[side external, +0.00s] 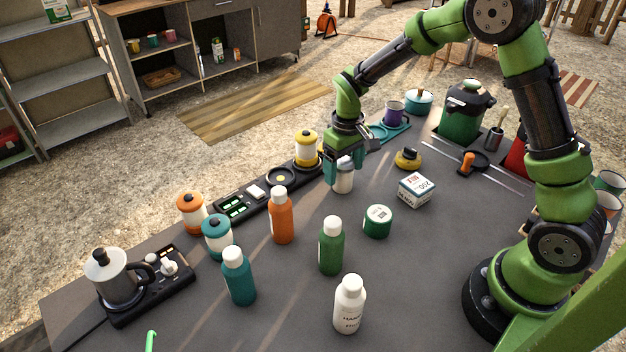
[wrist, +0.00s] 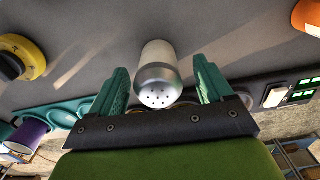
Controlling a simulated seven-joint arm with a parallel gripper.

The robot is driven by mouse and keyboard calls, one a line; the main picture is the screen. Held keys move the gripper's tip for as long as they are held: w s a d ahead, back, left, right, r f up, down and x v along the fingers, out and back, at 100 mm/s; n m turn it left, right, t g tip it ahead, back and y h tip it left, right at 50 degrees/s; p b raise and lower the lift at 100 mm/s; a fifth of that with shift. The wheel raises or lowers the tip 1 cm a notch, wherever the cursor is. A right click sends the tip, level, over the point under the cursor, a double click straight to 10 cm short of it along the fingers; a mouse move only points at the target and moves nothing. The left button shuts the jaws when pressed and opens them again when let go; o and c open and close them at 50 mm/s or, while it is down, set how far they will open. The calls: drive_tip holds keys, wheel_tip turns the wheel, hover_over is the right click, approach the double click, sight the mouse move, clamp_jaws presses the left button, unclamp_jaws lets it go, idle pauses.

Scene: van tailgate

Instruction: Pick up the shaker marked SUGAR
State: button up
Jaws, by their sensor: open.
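A white shaker (side external: 345,180) with a metal, holed cap stands on the dark worktop under my gripper (side external: 342,174). No label can be read on it, so I cannot tell whether it is marked SUGAR. In the wrist view the shaker (wrist: 157,62) shows its holed cap toward the camera. My gripper (wrist: 162,78) is open, with one teal finger on each side of the shaker and a visible gap at both. In the side view the fingers partly cover the shaker's upper part.
A white box (side external: 416,190) and a green tin (side external: 377,221) stand to the right and front. An orange bottle (side external: 281,217) and a green bottle (side external: 331,248) stand nearer the camera. A yellow canister (side external: 306,150) is left of my gripper. A yellow-black object (side external: 408,158) lies right.

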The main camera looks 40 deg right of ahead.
sight(344, 176)
wheel_tip(344, 176, down, 3)
drive_tip(key=shift+d+f, duration=0.1)
drive_tip(key=shift+d, duration=0.05)
drive_tip(key=shift+c, duration=0.3)
